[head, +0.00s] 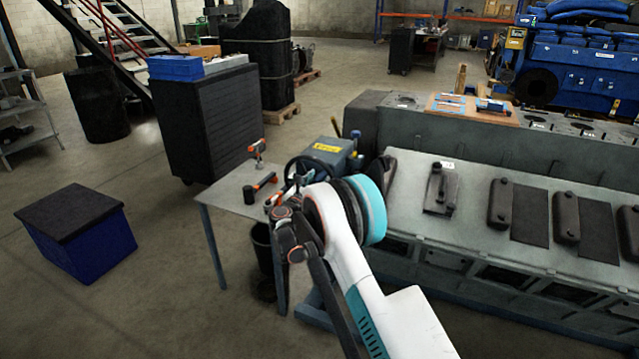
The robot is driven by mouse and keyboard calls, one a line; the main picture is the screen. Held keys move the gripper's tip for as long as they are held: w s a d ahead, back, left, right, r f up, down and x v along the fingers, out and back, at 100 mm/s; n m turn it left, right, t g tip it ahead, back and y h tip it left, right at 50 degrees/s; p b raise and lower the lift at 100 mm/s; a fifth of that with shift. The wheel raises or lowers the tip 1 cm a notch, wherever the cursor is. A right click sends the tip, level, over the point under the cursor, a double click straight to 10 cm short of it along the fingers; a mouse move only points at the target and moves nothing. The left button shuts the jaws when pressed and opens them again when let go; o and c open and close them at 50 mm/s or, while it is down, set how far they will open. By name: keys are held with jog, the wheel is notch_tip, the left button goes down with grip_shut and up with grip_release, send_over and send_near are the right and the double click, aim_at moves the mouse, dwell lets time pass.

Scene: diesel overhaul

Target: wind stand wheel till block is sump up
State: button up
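The stand wheel (305,171) is a dark handwheel at mid-picture. It sits at the front of a blue-grey gearbox (342,154) with a yellow label, beside a small steel table. The engine block (480,205) is a long grey casting filling the right side. A sloping face with dark covers is toward me, and a higher face with round openings is behind it. My gripper (286,202), black and orange, is in front of and just below the wheel. My arm partly covers the wheel's lower area. Contact and finger opening cannot be made out.
The steel table (228,196) holds a hammer-like tool (260,186) and an orange-and-grey tool (257,152). A black bin (262,250) stands beneath it. A blue box with a dark lid (82,235) is at left. A dark cabinet (207,122) stands behind. Floor between is clear.

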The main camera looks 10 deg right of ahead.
jog(key=shift+x, duration=1.3)
jog(key=shift+c, duration=0.6)
grip_shut()
jog(key=shift+r, duration=0.1)
